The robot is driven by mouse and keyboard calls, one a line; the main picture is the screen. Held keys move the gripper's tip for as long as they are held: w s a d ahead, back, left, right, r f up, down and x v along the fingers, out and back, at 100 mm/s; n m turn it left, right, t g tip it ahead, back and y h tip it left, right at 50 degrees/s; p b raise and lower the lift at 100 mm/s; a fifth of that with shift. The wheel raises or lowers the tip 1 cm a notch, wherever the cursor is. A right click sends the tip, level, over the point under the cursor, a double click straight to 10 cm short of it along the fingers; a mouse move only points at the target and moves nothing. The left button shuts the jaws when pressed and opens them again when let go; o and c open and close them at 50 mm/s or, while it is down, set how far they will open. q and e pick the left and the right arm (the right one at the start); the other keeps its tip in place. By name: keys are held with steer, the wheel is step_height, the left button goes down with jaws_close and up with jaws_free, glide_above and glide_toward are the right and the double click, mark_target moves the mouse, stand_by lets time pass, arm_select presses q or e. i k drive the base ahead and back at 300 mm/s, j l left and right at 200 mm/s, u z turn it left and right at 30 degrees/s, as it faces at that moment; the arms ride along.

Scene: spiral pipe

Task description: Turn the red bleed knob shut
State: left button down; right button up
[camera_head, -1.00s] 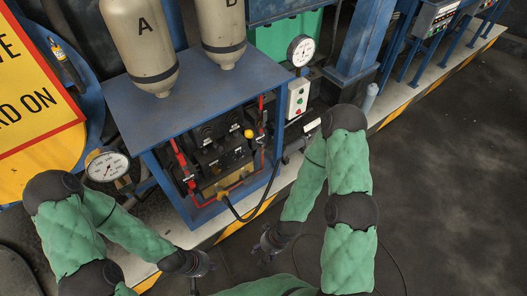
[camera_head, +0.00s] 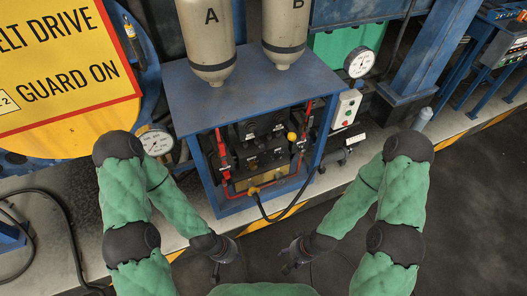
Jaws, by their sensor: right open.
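The blue-framed cabinet (camera_head: 180,97) stands ahead, with a dark panel (camera_head: 258,145) of small fittings and red piping inside. Red parts show at its left (camera_head: 222,150) and right (camera_head: 306,112); I cannot tell which, if any, is the red bleed knob. My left gripper (camera_head: 217,270) hangs low in front of the cabinet, apart from it; its fingers are too small to read. My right gripper (camera_head: 287,267) is open and empty, low in front of the cabinet and to the right of the left one. Neither touches the panel.
Two tanks, A (camera_head: 207,40) and B (camera_head: 285,30), stand on the cabinet. A yellow ball-topped part (camera_head: 292,136) and a black hose (camera_head: 285,212) are at its front. Gauges (camera_head: 156,142) (camera_head: 360,63) flank it. A yellow-black floor edge (camera_head: 262,226) runs below. Dark floor at right is clear.

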mark_target(226, 175)
steer(key=i+j+z, duration=0.1)
steer(key=j, duration=0.3)
steer(key=i+j+z, duration=0.1)
steer(key=j, duration=0.35)
steer(key=i+j+z, duration=0.1)
steer(key=j, duration=0.3)
